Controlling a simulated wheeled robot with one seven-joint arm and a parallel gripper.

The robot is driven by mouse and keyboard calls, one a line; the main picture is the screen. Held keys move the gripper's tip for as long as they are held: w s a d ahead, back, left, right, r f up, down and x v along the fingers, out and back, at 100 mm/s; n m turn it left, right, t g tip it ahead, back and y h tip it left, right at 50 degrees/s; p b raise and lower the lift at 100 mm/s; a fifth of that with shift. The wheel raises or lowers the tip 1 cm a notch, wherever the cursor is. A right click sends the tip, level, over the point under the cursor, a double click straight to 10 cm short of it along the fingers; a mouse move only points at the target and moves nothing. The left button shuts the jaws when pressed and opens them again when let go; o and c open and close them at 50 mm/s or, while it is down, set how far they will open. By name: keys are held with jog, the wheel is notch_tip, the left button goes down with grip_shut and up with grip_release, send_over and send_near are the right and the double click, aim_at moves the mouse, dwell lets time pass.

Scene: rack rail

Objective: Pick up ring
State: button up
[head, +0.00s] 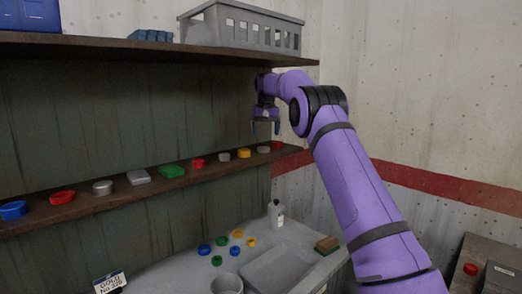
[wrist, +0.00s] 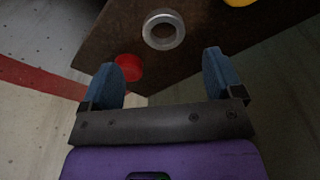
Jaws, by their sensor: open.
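A grey metal ring (wrist: 164,45) lies flat on the narrow shelf, near its right end; its dark open middle shows in the wrist view. In the head view it appears as a small grey piece (head: 264,150) between a yellow and a red one. My gripper (head: 265,128) points down above this end of the shelf, apart from the ring. In the wrist view my gripper (wrist: 160,64) is open and empty, with the ring just beyond the blue fingertips, between their lines.
A red round piece (wrist: 128,67) lies close to the ring, by the left finger; a yellow piece (wrist: 240,2) is on the other side. More coloured pieces line the narrow shelf (head: 125,192). An upper shelf (head: 150,47) with a grey basket (head: 240,27) hangs above.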

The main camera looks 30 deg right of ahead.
aim_at(263, 147)
jog(key=f, duration=0.4)
jog(key=w+f, duration=0.1)
jog(key=f, duration=0.1)
jog(key=shift+f, duration=0.25)
jog(key=shift+a, duration=0.1)
jog(key=c, duration=1)
